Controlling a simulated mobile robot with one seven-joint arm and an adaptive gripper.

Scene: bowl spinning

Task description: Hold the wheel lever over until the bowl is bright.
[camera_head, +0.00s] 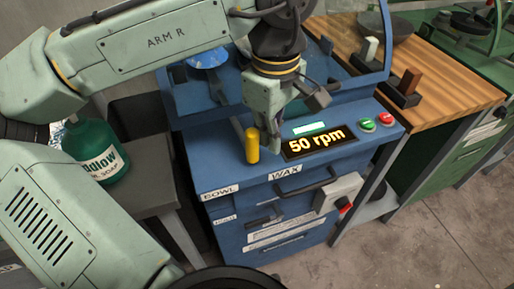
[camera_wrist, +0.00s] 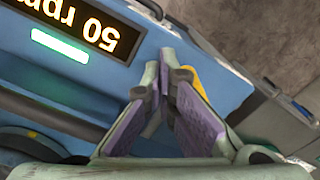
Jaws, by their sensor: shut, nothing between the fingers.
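A yellow upright lever (camera_head: 252,147) stands on the blue machine's front ledge, above labels reading BOWL and WAX. My gripper (camera_head: 272,146) points down just right of the lever in the head view, empty, with its fingers shut. In the wrist view my gripper (camera_wrist: 167,68) has its fingertips together, and the yellow lever (camera_wrist: 200,82) shows partly behind the right finger. I cannot tell whether they touch. A blue round bowl-like piece (camera_head: 207,57) sits inside the machine, partly hidden by my arm. The display (camera_head: 315,142) reads 50 rpm.
A green light bar (camera_head: 310,127) is above the display, with green (camera_head: 366,124) and red (camera_head: 386,119) buttons at right. A green soap bottle (camera_head: 95,150) stands on a grey table at left. A wooden bench (camera_head: 450,95) at right holds blocks and a dark bowl.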

